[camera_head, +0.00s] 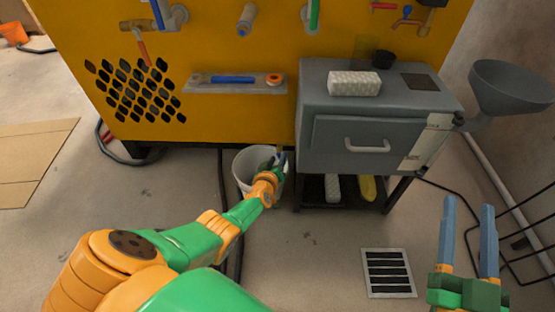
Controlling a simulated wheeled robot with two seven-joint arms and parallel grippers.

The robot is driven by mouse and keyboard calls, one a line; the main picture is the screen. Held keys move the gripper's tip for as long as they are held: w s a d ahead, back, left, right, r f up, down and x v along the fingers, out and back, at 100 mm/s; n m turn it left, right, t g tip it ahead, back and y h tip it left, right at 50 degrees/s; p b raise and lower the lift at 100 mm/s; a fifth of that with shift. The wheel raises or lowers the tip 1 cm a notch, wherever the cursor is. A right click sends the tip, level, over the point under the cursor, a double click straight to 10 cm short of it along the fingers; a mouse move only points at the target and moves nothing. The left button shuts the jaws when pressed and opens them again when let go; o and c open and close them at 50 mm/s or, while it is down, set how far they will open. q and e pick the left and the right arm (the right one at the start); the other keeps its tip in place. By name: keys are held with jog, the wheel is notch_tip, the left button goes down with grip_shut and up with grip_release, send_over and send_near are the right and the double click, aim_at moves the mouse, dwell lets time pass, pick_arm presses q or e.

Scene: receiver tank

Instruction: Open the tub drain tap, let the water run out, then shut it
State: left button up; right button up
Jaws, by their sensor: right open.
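The grey tub cabinet (327,148) stands on a dark stand in front of the yellow machine. Its front has a pale handle (367,146). A white bucket (242,182) stands on the floor at the cabinet's lower left. My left gripper (281,158) is over the bucket's right side, close to the cabinet's left edge. Its fingers are small and partly hidden, so I cannot see whether they hold anything. No drain tap shows clearly there. My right gripper (468,222) is open and empty, over the floor at the lower right.
A white textured block (354,83) lies on the cabinet top. A grey funnel (510,84) is at its right. A yellow item (367,188) lies on the lower shelf. A floor grate (388,273) lies between my arms. Hoses cross the floor.

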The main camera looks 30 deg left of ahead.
aim_at(279, 157)
pick_arm(q)
jog(key=shift+s+d+r+p, duration=0.2)
jog(key=shift+s+r+p, duration=0.1)
jog(key=shift+s+p, duration=0.3)
jog(key=shift+s+d+r+p, duration=0.15)
jog(key=shift+s+p, duration=0.2)
jog(key=shift+p, duration=0.2)
pick_arm(e)
notch_tip(279, 157, down, 13)
jog(key=s+d+g+h, duration=0.2)
jog(key=g+h, duration=0.1)
jog(key=g, duration=0.5)
pick_arm(q)
jog(key=shift+s+d+r+p, duration=0.2)
jog(key=shift+s+p, duration=0.35)
jog(key=shift+p, duration=0.05)
jog(key=shift+p+v, duration=1.4)
jog(key=shift+v, duration=0.4)
pick_arm(e)
jog(key=s+d+f+m+g+h, duration=0.1)
jog(key=s+d+f+g, duration=0.3)
jog(key=s+f+g, duration=0.5)
jog(key=shift+s+f+h, duration=0.3)
jog(key=shift+s+f, duration=1.25)
jog(key=shift+f, duration=1.05)
pick_arm(q)
jog(key=shift+s+f, duration=0.1)
